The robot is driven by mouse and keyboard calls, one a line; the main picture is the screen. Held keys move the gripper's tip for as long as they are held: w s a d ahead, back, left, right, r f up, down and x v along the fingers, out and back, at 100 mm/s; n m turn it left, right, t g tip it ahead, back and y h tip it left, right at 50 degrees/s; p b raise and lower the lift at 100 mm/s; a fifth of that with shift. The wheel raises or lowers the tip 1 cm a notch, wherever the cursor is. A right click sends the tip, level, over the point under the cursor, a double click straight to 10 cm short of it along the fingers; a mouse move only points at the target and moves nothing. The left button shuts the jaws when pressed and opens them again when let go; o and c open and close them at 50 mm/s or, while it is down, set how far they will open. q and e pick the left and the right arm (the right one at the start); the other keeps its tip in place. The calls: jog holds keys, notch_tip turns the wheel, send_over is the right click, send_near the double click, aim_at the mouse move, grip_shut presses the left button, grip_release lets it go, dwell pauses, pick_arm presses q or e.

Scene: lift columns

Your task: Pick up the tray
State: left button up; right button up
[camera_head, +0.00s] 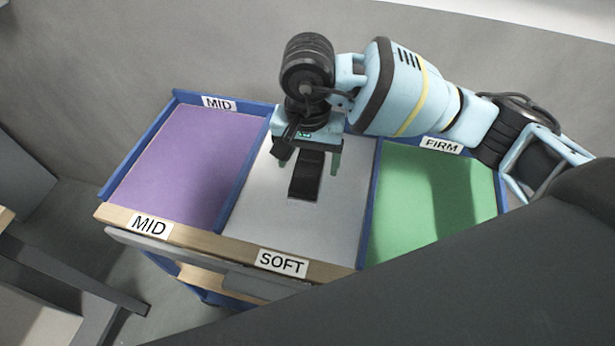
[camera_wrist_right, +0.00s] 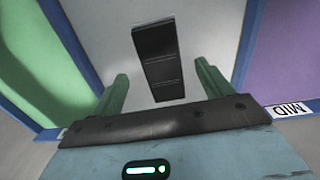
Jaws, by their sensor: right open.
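A black oblong thing (camera_head: 305,176), the only tray-like item I see, lies on the pale floor of the middle bay marked SOFT. In the right wrist view it shows as a dark, narrow rectangle (camera_wrist_right: 158,62) with thin lines across it. My right gripper (camera_head: 309,160) is above it, pointing down, with its green fingers apart. In the wrist view the fingers (camera_wrist_right: 161,80) stand on either side of its near end, with nothing between them gripped. The gripper hides its far end in the head view. My left gripper is not in view.
The blue-edged stand has a purple bay (camera_head: 185,160) marked MID on the left and a green bay (camera_head: 425,205) marked FIRM on the right. Low blue dividers (camera_head: 246,165) separate the bays. A wooden front edge (camera_head: 205,243) carries labels. A grey wall stands behind.

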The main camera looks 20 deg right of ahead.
aim_at(307, 168)
jog(key=shift+w+f, duration=0.1)
jog(key=shift+f, duration=0.35)
jog(key=f, duration=0.4)
jog(key=shift+w+d+f+p, duration=0.1)
jog(key=shift+w+p, duration=0.2)
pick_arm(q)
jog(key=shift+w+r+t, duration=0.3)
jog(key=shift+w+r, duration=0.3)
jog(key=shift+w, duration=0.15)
pick_arm(e)
jog(key=c, duration=1.1)
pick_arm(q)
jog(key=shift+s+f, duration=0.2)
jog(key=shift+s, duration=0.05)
